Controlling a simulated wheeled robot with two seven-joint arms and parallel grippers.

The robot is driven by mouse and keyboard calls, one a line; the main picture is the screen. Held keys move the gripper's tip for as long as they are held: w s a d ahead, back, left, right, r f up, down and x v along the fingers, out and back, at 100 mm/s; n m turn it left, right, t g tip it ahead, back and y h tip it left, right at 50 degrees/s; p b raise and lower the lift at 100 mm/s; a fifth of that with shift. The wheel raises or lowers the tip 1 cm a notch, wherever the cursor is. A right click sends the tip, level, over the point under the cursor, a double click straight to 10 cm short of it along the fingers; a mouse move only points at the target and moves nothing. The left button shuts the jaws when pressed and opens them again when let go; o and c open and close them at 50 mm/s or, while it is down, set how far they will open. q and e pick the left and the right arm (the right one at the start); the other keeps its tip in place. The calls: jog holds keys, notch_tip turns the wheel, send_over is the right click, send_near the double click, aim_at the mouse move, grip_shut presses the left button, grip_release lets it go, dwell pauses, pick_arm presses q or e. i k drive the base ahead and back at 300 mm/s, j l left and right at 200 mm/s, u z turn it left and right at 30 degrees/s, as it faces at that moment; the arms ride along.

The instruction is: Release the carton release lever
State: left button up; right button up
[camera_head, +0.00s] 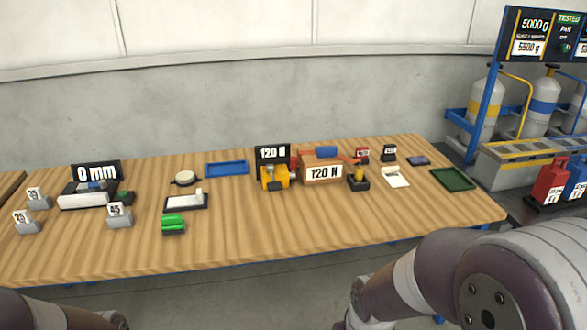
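A brown carton (309,183) with a white "120 N" label stands at the middle right of the table, with a blue piece (326,151) on top. A yellow device (268,178) stands left of it under a black "120 N" display (272,153). Right of the carton is a small black and yellow stand (358,182), with an orange-red part near its top; I cannot tell whether this is the release lever. Parts of my two arms show at the bottom left and bottom right. Neither gripper shows, so none is seen at the carton.
The wooden table (250,228) has a clear front strip. A blue tray (227,169), a green block (173,224), a "0 mm" device (84,200) and small numbered blocks lie left. A green tray (453,179) lies right. A gas cylinder rack (487,100) stands beyond.

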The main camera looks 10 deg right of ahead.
aim_at(292, 160)
jog(key=i+l+u, duration=0.15)
jog(key=u, duration=0.3)
jog(key=i+l+u, duration=0.2)
jog(key=u, duration=0.3)
jog(key=i+l, duration=0.2)
jog(key=l, duration=0.15)
jog(key=i+l+u, duration=0.15)
jog(key=l, duration=0.15)
jog(key=i+l, duration=0.15)
jog(key=l, duration=0.2)
jog(key=i+l+u, duration=0.1)
jog(key=l, duration=0.25)
jog(key=i+l, duration=0.25)
jog(key=l, duration=0.15)
jog(key=i+l+u, duration=0.15)
jog(key=l, duration=0.2)
